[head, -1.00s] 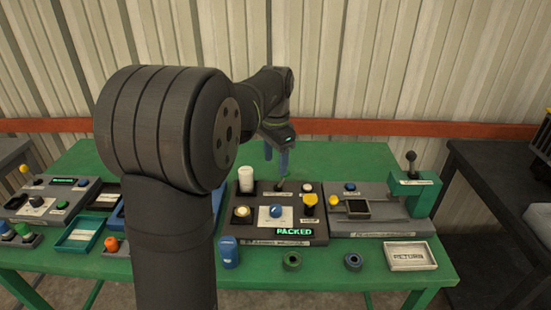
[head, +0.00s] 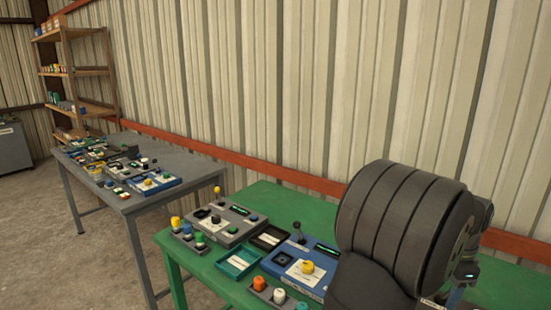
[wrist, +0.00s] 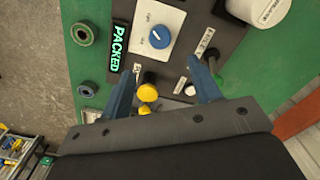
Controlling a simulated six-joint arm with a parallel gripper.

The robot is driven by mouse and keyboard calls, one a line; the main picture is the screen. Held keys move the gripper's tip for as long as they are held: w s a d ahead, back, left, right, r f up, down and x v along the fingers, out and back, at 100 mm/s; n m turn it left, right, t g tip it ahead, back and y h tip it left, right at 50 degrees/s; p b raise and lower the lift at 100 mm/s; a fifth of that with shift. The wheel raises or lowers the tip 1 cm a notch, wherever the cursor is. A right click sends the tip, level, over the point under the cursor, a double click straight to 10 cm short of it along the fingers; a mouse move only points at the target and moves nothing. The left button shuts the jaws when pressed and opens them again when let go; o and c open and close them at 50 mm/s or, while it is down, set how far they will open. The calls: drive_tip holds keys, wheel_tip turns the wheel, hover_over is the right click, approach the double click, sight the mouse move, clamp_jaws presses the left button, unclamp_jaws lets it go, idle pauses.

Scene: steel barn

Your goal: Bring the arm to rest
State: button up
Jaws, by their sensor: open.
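My gripper (wrist: 162,75) is open in the wrist view, its two blue fingers apart with nothing held between them. It hangs above a dark control panel (wrist: 185,20) with a lit PACKED display (wrist: 117,47). A yellow knob (wrist: 148,92) shows between the fingers, below them; I cannot tell the exact height gap. In the head view my arm fills the right side, and only a small part of the gripper (head: 456,297) shows at the lower right, partly cut off by the frame edge.
The panel has a blue dial (wrist: 159,37); a white cylinder (wrist: 262,14) stands beside it. A blue panel (head: 290,262) and a grey panel (head: 228,222) sit left of my arm. A grey table (head: 185,165) stands farther left.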

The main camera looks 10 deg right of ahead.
wheel_tip(320, 180, down, 12)
drive_tip(key=shift+r, duration=0.15)
drive_tip(key=shift+r, duration=0.1)
idle(0.4)
wheel_tip(320, 180, up, 17)
wheel_tip(320, 180, down, 17)
drive_tip(key=shift+f, duration=0.15)
drive_tip(key=n, duration=0.6)
drive_tip(key=shift+n, duration=0.4)
drive_tip(key=n, duration=0.3)
drive_tip(key=shift+n, duration=2.1)
